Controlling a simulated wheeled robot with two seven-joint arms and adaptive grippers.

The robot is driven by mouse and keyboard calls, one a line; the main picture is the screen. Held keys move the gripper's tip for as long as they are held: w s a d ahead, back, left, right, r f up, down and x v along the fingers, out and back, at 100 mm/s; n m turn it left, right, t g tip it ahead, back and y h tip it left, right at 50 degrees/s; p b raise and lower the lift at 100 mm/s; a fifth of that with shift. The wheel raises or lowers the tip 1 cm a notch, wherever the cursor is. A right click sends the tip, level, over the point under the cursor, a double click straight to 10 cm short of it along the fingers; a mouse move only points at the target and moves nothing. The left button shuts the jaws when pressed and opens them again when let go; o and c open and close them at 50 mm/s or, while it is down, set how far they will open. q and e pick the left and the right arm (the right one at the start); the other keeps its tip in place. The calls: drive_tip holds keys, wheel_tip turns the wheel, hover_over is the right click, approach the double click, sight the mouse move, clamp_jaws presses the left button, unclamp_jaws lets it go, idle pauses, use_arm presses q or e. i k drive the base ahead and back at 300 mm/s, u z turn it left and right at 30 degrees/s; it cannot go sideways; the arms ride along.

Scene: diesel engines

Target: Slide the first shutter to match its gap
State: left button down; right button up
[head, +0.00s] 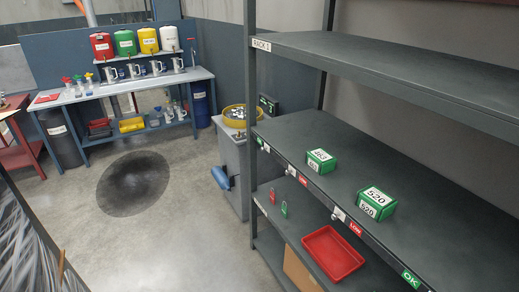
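Neither of my grippers is in the head view. The dark rack marked RACK 1 (262,45) fills the right side. Its middle shelf has a front rail with small light-coloured tabs, one at the far end (262,142), one further along (291,170) and one nearer me (338,213); these may be the shutters. Beside them are a red tag (303,181), a red LOW tag (355,228) and a green OK tag (411,279). Which is the first shutter, and where its gap lies, I cannot tell. A green box with white labels (320,161) and a green 520 box (377,203) stand on this shelf.
A red tray (333,254) and small red (272,195) and green (285,209) items are on the lower shelf. A grey cabinet with a yellow-rimmed basin (238,115) stands beyond the rack. A workbench (190,77) is at the back. Open floor with a dark stain (133,183) lies left.

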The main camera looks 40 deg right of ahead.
sight(267, 148)
drive_tip(key=z, duration=0.6)
drive_tip(key=i, duration=0.95)
drive_tip(key=z, duration=1.3)
drive_tip(key=i, duration=0.4)
drive_tip(key=z, duration=0.25)
